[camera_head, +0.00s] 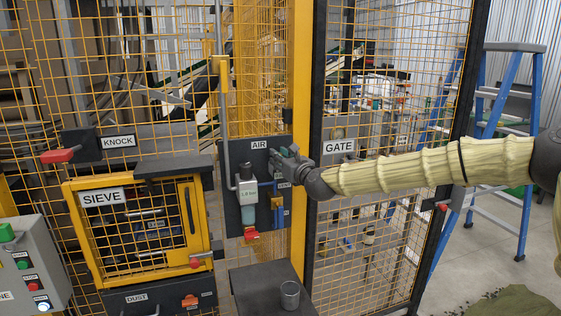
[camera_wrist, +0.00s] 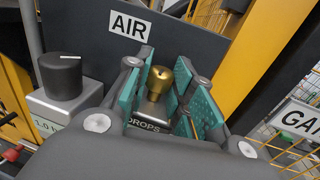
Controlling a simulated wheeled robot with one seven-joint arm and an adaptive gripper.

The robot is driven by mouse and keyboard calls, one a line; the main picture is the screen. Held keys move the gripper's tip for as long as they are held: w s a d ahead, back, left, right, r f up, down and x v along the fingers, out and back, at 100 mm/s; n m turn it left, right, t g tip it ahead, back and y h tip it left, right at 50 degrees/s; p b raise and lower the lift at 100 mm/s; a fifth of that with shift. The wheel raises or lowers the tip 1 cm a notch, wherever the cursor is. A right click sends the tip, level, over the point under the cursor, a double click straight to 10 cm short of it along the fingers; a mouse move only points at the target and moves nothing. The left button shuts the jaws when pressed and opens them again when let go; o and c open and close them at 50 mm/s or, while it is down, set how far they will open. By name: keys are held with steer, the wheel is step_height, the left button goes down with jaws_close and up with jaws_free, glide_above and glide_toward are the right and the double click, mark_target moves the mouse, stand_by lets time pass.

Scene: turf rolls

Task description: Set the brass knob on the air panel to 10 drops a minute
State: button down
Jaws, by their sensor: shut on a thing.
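The dark air panel (camera_head: 232,211) hangs on the yellow mesh fence, left of the yellow post; its AIR label shows in both views. My gripper (camera_head: 287,165) is at the panel's upper right part. In the wrist view the brass knob (camera_wrist: 160,82) stands between the teal pads of my gripper (camera_wrist: 167,88), which is shut on it. A plate marked DROPS lies just below the knob, partly hidden by my gripper. I cannot read any scale or drop setting. In the head view my gripper hides the knob.
Left of the brass knob is a grey regulator (camera_wrist: 66,103) with a black knob (camera_wrist: 62,74). A yellow sieve cabinet (camera_head: 137,230) stands left of the panel. A dark stand with a cup (camera_head: 290,294) is below. A mesh gate is at right, with a blue stepladder (camera_head: 530,130) beyond.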

steer(key=m+h+b, duration=0.2)
steer(key=h+b, duration=0.1)
steer(key=m+t+h+b, duration=0.1)
steer(key=m+h+b, duration=0.1)
steer(key=h+b, duration=0.1)
steer(key=a+m+t+h+b, duration=0.1)
steer(key=m+h+b, duration=0.1)
steer(key=h, duration=0.1)
steer(key=shift+s+f+h+b, duration=0.1)
steer(key=shift+f+h+b, duration=0.2)
steer(key=shift+f+b, duration=0.1)
steer(key=m+h+b, duration=0.2)
steer(key=h, duration=0.1)
steer(key=m+g+h+b, duration=0.1)
steer(key=m+h+b, duration=0.1)
steer(key=shift+a+r+h+b, duration=0.1)
steer(key=shift+r+h+b, duration=0.05)
steer(key=shift+h+b, duration=0.25)
steer(key=shift+r+m+g+h+b, duration=0.2)
steer(key=shift+m+g+h+b, duration=0.55)
steer(key=shift+h, duration=0.25)
steer(key=shift+r, duration=0.1)
steer(key=c, duration=1.2)
jaws_free()
step_height(320, 180, up, 10)
steer(key=shift+f, duration=0.1)
